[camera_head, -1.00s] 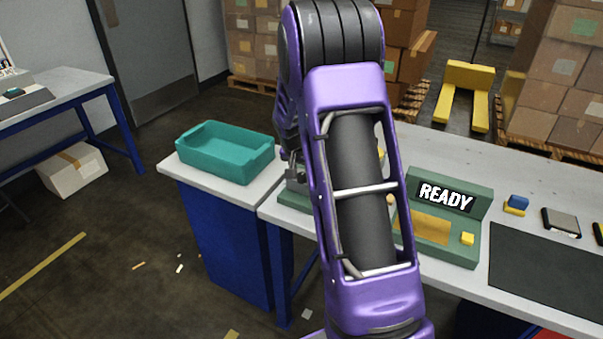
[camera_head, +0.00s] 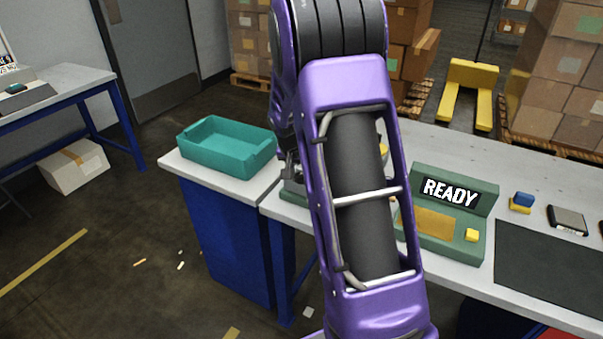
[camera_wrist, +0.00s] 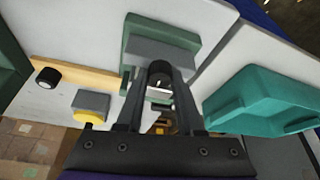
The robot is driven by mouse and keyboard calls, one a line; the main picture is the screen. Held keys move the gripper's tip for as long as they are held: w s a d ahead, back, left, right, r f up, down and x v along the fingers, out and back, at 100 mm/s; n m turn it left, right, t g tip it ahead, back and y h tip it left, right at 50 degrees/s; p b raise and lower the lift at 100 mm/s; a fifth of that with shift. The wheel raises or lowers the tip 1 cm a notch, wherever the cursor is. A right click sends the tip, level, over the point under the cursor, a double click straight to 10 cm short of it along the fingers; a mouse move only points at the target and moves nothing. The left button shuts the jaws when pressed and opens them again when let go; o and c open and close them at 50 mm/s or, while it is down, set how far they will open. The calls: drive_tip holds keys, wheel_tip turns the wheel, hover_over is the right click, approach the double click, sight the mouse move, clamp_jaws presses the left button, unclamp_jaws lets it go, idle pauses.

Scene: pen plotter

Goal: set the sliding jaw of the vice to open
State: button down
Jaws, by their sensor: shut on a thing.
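The vice (camera_wrist: 133,34) has a green base and a grey block, its jaw part (camera_wrist: 172,53), at the top middle of the wrist view. My gripper (camera_wrist: 160,78) reaches to this grey part, with its dark fingers close together and shut on the sliding jaw. The fingertips hide most of the grip, and I cannot tell how wide the vice gap is. In the head view my purple arm covers most of the vice; a bit of its green base (camera_head: 293,193) shows left of the arm.
A teal tray (camera_head: 228,148) stands left of the vice; it also shows right in the wrist view (camera_wrist: 265,98). Right of my arm is a green console (camera_head: 455,197) reading READY. A dark mat (camera_head: 555,262) lies farther right on the bench.

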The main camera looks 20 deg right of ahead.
drive_tip(key=shift+s+a, duration=0.1)
drive_tip(key=shift+a, duration=0.1)
drive_tip(key=c, duration=0.5)
unclamp_jaws()
drive_tip(key=shift+c, duration=0.2)
drive_tip(key=shift+r, duration=0.1)
drive_tip(key=shift+r, duration=0.35)
drive_tip(key=p+v, duration=0.1)
drive_tip(key=v, duration=1.5)
drive_tip(key=shift+s+a+r+p, duration=0.15)
drive_tip(key=shift+a+r+p, duration=0.1)
drive_tip(key=shift+p, duration=0.1)
